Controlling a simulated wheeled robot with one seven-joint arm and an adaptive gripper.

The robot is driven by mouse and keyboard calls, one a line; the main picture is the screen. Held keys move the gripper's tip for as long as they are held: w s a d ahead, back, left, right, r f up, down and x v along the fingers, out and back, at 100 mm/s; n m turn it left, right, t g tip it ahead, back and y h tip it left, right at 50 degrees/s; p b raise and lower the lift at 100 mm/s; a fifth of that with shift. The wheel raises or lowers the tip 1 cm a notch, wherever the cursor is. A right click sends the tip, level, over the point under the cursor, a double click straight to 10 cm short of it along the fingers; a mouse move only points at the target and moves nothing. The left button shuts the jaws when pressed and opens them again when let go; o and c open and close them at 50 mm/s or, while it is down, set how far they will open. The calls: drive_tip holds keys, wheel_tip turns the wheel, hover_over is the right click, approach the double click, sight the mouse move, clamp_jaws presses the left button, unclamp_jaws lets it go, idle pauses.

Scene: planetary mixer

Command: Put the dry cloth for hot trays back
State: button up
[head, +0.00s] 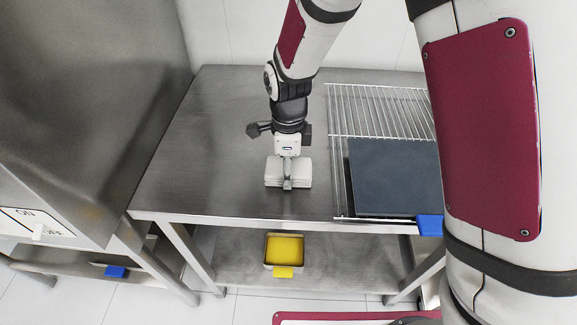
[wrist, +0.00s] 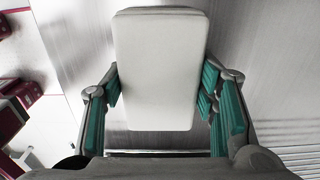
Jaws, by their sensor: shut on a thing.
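The dry cloth (head: 273,173) is a white folded pad near the front edge of the steel table. My gripper (head: 288,178) points down over it and is shut on it. In the wrist view the white cloth (wrist: 160,70) fills the space between the teal-padded fingers of my gripper (wrist: 160,95), and both sides touch it. It looks level. I cannot tell whether its underside rests on the table top or is slightly above it.
The steel table (head: 215,130) is bare left of the cloth. A wire rack (head: 375,97) with a dark flat tray (head: 395,178) lies close on the right. A yellow container (head: 284,249) stands on the lower shelf. A large steel machine (head: 80,100) stands at the left.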

drive_tip(key=o, duration=1.1)
drive_tip(key=shift+f, duration=0.15)
drive_tip(key=shift+o, duration=0.2)
drive_tip(key=s+d+r+n, duration=0.1)
drive_tip(key=d+r+n, duration=0.15)
drive_tip(key=r, duration=0.65)
drive_tip(key=s+d+r+n, duration=0.1)
drive_tip(key=s+d+r, duration=0.15)
drive_tip(key=r, duration=0.65)
drive_tip(key=s+d+r+n+t, duration=0.2)
drive_tip(key=s+d+r+n, duration=0.1)
drive_tip(key=s+d+n, duration=0.4)
drive_tip(key=s+d+r+n+t, duration=0.1)
drive_tip(key=s+d+r+n, duration=0.3)
drive_tip(key=s+d+n, duration=0.4)
drive_tip(key=s, duration=0.4)
drive_tip(key=shift+d+t+p, duration=0.15)
drive_tip(key=shift+t+p, duration=0.25)
